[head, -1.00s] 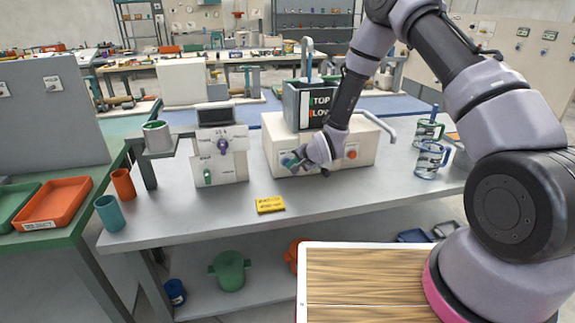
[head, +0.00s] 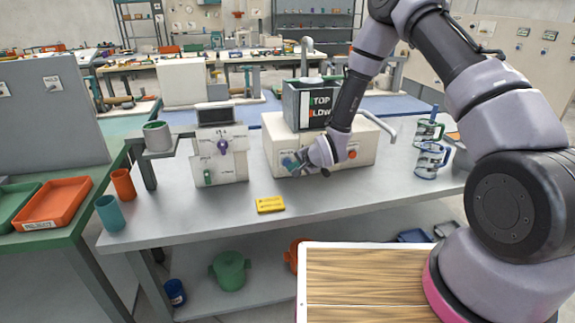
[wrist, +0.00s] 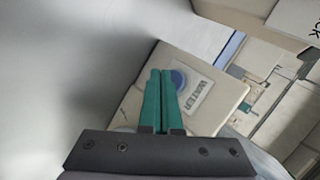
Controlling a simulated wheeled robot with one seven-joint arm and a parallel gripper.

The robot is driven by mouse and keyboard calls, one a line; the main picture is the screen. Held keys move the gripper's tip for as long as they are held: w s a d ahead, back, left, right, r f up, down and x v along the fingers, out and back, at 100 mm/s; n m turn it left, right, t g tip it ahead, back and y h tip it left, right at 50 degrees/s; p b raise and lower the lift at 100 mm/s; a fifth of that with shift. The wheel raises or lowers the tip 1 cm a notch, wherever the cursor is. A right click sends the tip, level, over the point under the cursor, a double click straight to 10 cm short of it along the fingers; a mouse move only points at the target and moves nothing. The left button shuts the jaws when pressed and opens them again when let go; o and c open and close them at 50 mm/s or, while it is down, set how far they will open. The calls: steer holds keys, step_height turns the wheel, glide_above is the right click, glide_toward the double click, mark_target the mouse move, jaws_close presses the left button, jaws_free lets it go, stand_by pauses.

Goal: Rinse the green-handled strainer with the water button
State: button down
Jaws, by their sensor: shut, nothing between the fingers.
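My gripper (head: 291,161) is shut and empty, at the front left of the white sink unit. In the wrist view its teal fingers (wrist: 160,74) lie beside the blue round water button (wrist: 178,78), which has a WATER label (wrist: 199,92). I cannot tell whether they touch it. A dark basin (head: 290,103) sits on the unit under a curved tap (head: 306,45). A pale shape (head: 310,79) shows at the basin's top. I cannot make out the green-handled strainer for certain. A vessel with green markings (head: 427,131) stands at the right.
A vessel with blue markings (head: 430,161) stands near the green-marked one. A red button (head: 352,155) is on the unit's right front. A yellow block (head: 270,204) lies on the grey table before it. A panel with knobs (head: 222,165) stands left. The front of the table is mostly clear.

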steer(key=shift+s+d, duration=0.25)
steer(key=shift+s, duration=0.55)
steer(key=shift+s+d, duration=0.2)
steer(key=shift+s, duration=0.55)
steer(key=shift+s+d, duration=0.25)
steer(key=shift+s, duration=0.55)
steer(key=d+r+n+h, duration=0.1)
steer(key=d+r, duration=0.4)
steer(key=r, duration=0.4)
steer(key=d+r+n+h, duration=0.1)
steer(key=d+r+h, duration=0.1)
steer(key=d+r, duration=0.55)
steer(key=d+r+h, duration=0.1)
steer(key=d+r, duration=0.3)
steer(key=r, duration=0.7)
steer(key=d+f+v, duration=0.1)
steer(key=d+v, duration=0.2)
steer(key=v, duration=1.2)
steer(key=s+d+r, duration=0.1)
steer(key=s+r, duration=0.2)
steer(key=s, duration=0.5)
steer(key=s+d+r+n, duration=0.1)
steer(key=s+d+r, duration=0.1)
steer(key=s, duration=0.6)
steer(key=shift+d+r+n, duration=0.25)
steer(key=shift+r+n, duration=0.05)
steer(key=shift+r, duration=0.25)
